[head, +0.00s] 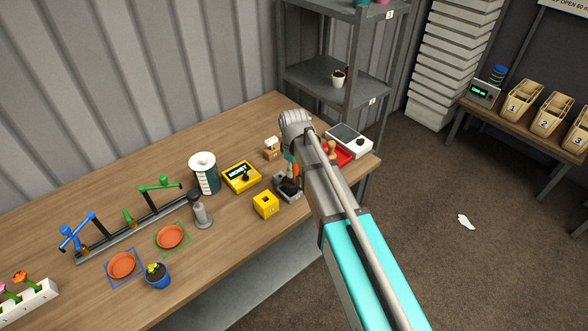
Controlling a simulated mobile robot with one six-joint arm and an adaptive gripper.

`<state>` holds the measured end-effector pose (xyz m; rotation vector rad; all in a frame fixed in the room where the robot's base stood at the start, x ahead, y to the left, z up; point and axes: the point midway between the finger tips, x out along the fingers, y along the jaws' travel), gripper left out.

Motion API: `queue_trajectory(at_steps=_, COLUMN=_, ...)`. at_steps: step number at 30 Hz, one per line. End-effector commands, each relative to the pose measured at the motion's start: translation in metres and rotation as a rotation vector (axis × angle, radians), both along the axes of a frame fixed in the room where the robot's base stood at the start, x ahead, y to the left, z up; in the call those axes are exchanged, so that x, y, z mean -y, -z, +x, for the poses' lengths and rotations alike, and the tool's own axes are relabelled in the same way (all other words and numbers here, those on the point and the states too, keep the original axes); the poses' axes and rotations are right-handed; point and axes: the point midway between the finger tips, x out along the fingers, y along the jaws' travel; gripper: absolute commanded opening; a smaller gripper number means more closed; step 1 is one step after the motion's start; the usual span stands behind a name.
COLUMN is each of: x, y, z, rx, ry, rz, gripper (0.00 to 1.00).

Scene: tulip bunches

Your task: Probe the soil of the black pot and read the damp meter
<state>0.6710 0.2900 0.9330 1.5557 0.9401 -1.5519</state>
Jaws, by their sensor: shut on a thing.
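The yellow damp meter (241,177) stands on the wooden bench, and its dark display appears to read "MOIST". A small dark pot (290,187), which looks like the black pot, sits on a grey base right of the meter. My arm comes in from the lower right and bends down over it. My gripper (291,167) is partly hidden beneath my wrist, directly above the dark pot. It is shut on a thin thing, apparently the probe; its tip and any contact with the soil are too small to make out.
A yellow block with a hole (265,204) stands just in front of the meter. A white-and-dark cylinder (204,173) and a grey bottle (201,213) stand left. A blue pot (157,275) and terracotta saucers (122,265) are nearer. A red tray (340,155) lies behind my arm.

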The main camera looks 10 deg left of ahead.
Motion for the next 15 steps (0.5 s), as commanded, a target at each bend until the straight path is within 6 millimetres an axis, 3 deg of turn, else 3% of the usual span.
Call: queue_trajectory(at_steps=15, x=0.0, y=-0.02, z=0.0, rx=0.0, ry=0.0, rz=0.0, gripper=0.0)
